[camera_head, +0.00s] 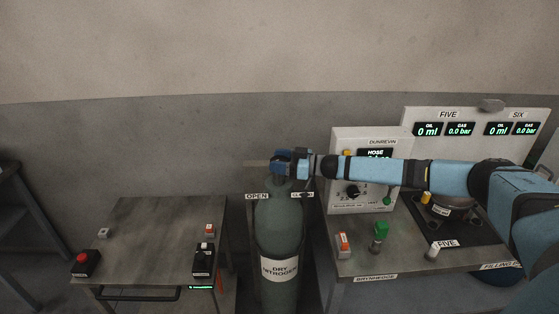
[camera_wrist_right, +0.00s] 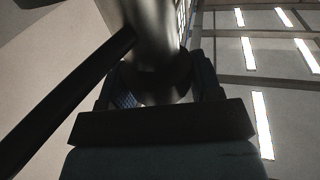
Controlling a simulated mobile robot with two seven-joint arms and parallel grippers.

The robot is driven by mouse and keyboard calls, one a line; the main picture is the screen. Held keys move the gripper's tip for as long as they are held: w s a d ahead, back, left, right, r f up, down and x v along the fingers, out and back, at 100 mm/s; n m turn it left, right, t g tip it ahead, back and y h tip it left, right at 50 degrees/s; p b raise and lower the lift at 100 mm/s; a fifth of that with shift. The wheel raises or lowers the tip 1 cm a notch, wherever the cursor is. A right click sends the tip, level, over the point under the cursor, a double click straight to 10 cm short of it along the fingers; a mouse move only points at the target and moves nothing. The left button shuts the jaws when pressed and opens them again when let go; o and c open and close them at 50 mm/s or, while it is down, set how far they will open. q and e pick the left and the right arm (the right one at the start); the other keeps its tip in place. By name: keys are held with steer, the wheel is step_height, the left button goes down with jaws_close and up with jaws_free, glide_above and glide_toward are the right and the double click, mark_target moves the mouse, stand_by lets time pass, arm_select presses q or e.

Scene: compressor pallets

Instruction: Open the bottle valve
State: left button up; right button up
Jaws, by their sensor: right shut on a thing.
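A grey-green gas bottle (camera_head: 278,228) stands upright between two tables, with a white "DRY NITROGEN" label. Signs at its neck read "OPEN" (camera_head: 257,196) on the left and a partly hidden word on the right. My right gripper (camera_head: 281,163) reaches in from the right and is shut on the bottle valve at the top of the bottle. In the right wrist view the valve (camera_wrist_right: 158,50) shows as a pale metal body between the fingers, with a dark bar extending to the lower left. The gripper hides most of the valve in the head view. My left gripper is not in view.
A grey table (camera_head: 150,240) on the left carries a red-button box (camera_head: 86,263) and other small devices. The right bench (camera_head: 345,262) holds a "DUNREVIN" panel (camera_head: 340,146), a green-topped fitting (camera_head: 380,231) and a "FIVE" station. My right arm spans above this bench.

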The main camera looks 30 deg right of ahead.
stand_by(0.3)
steer(key=o, duration=0.9)
steer(key=shift+w, duration=0.1)
steer(key=b+v, duration=0.3)
steer(key=v, duration=1)
steer(key=shift+s+d, duration=0.3)
steer(key=shift+a, duration=0.1)
